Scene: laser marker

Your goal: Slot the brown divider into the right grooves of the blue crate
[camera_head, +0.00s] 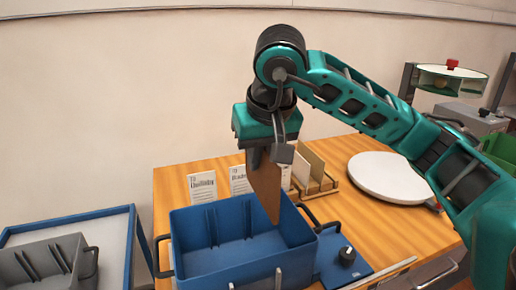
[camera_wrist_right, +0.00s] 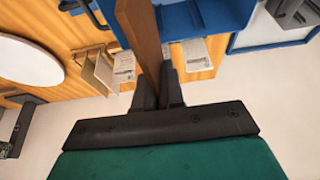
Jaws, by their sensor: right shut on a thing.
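The brown divider (camera_head: 265,187) hangs upright from my right gripper (camera_head: 267,150), which is shut on its top edge. Its lower end overlaps the right part of the blue crate (camera_head: 236,267) in the head view; I cannot tell whether it sits in any groove. The crate stands on the wooden table, with grooves showing on its far wall. In the right wrist view the divider (camera_wrist_right: 144,35) runs from between the fingers (camera_wrist_right: 158,92) toward the crate (camera_wrist_right: 205,18). My left gripper is not in view.
A wooden rack (camera_head: 314,174) with upright panels stands behind the crate, beside small white cards (camera_head: 202,187). A white round plate (camera_head: 390,176) is at the right. A blue plate with a black knob (camera_head: 347,255) lies right of the crate. A grey crate (camera_head: 45,270) stands at the left.

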